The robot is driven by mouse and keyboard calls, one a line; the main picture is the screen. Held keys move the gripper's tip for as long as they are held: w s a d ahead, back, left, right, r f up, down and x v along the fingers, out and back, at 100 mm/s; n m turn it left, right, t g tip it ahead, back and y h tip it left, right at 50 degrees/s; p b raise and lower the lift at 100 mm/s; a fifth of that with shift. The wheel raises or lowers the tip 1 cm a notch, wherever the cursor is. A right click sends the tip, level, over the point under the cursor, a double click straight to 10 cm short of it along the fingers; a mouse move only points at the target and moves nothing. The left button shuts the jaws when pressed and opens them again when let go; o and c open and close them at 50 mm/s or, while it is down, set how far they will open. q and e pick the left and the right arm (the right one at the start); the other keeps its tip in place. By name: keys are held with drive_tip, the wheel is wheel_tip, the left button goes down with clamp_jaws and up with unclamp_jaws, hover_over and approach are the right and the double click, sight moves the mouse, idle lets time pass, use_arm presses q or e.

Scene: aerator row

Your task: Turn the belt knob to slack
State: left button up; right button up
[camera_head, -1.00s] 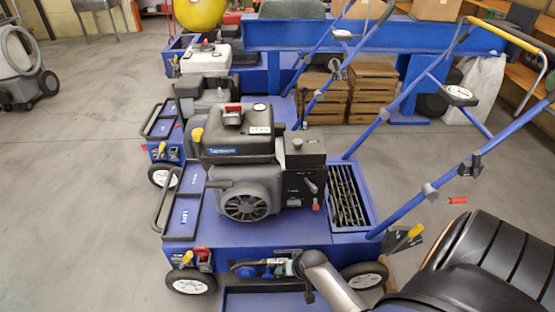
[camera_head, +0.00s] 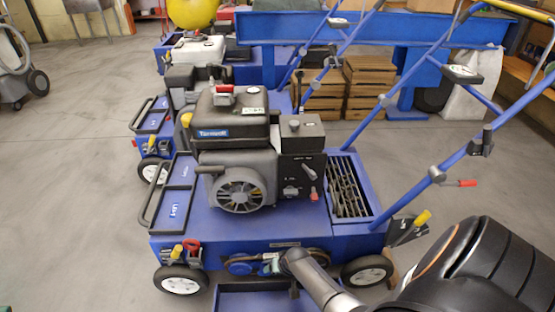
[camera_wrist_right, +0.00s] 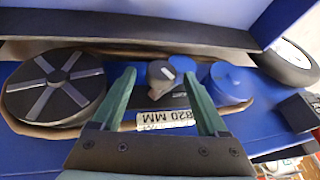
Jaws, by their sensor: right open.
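The blue aerator (camera_head: 300,226) stands in front of me, with a belt bay in its near side. In the right wrist view, a dark grey knob (camera_wrist_right: 158,84) with a pointed grip sits in the bay beside a blue pulley (camera_wrist_right: 228,84). My right gripper (camera_wrist_right: 159,74) is open, its two green fingers on either side of the knob with gaps; I cannot tell whether they reach its depth. It shows small at the bay in the head view (camera_head: 272,265). A plate reading "820 MM" (camera_wrist_right: 168,119) appears upside down below the knob. My left gripper is out of view.
A large black pulley (camera_wrist_right: 55,86) with grey spokes lies left of my fingers. A wheel (camera_wrist_right: 284,62) is at the right. A yellow-handled lever (camera_head: 408,228) and a red-handled latch (camera_head: 192,246) are on the aerator. More aerators stand behind; open floor lies left.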

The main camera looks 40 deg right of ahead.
drive_tip(key=shift+w+f, duration=0.15)
drive_tip(key=shift+c, duration=0.3)
clamp_jaws()
idle(0.4)
